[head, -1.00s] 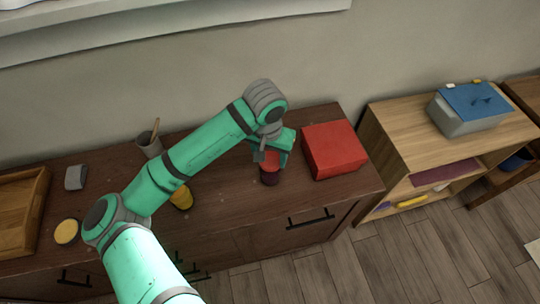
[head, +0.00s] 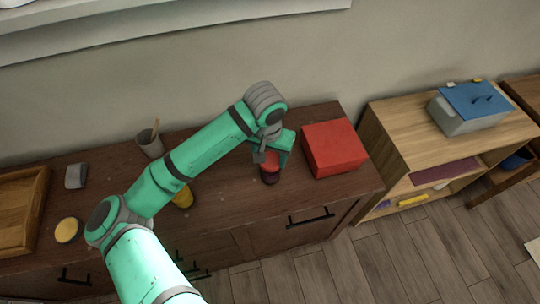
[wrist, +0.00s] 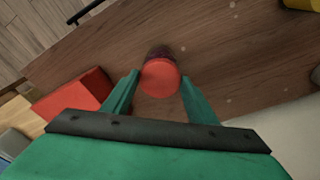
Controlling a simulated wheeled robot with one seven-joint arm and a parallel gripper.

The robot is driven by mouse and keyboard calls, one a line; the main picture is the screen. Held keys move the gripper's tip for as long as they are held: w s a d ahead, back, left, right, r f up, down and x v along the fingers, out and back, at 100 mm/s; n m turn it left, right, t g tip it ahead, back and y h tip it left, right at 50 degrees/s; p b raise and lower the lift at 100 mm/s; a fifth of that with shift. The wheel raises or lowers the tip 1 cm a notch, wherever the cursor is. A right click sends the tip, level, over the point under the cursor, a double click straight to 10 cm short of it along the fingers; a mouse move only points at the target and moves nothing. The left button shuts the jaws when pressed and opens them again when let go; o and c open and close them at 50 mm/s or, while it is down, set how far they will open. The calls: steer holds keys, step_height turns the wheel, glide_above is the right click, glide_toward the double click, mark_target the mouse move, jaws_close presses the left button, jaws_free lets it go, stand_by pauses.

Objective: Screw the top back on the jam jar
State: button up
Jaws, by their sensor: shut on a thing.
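The jam jar (head: 270,180) is dark purple and stands near the front of the brown cabinet top. A red round top (head: 271,165) is over its mouth. In the wrist view the red top (wrist: 160,78) covers most of the jar, and a dark purple strip of jar (wrist: 158,52) shows beyond it. My gripper (wrist: 160,80) is shut on the red top, one finger on each side; the gripper (head: 268,160) also shows in the head view, above the jar. I cannot tell whether the threads are engaged.
A red box (head: 334,148) stands close to the right of my gripper. A yellow jar (head: 183,197) is partly hidden under my arm. A grey cup (head: 149,144), a yellow disc (head: 67,230) and a wooden tray (head: 22,210) are to the left. The cabinet top right of the jar's front is clear.

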steer(key=shift+f, duration=0.5)
stand_by(1.0)
steer(key=shift+m, duration=1.5)
steer(key=shift+m+h, duration=0.3)
steer(key=shift+m, duration=1.2)
steer(key=shift+g, duration=0.3)
steer(key=shift+m, duration=1.4)
